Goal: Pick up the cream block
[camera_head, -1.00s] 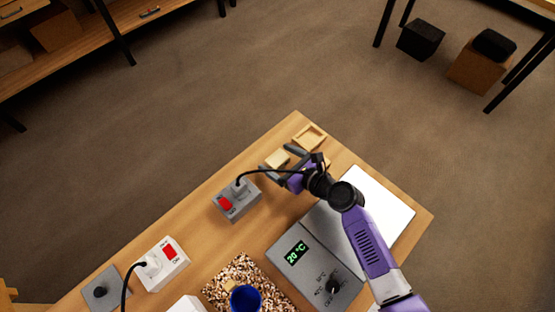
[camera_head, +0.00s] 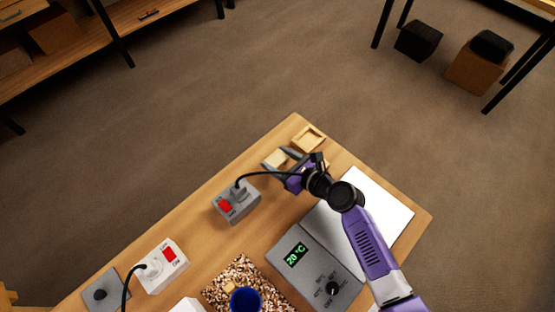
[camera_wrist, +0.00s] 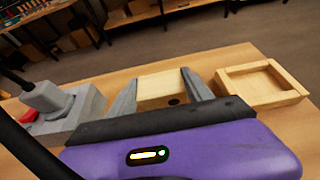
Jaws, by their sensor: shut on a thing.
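The cream block (camera_head: 274,159) is near the far corner of the wooden bench, between the two grey fingers of my gripper (camera_head: 280,161). In the wrist view, the block (camera_wrist: 161,84) has a pale wood top and a dark round spot on its near face. The fingers of my gripper (camera_wrist: 161,92) stand on its left and right sides and are shut on it. The block looks level. I cannot tell whether it touches the bench or is slightly above it.
A shallow pale wooden tray (camera_head: 308,138) sits just right of the block, close to the bench edge. A grey box with a red switch and plug (camera_head: 237,202) stands on the left, its cable crossing near my gripper. A temperature unit (camera_head: 305,262) lies nearer.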

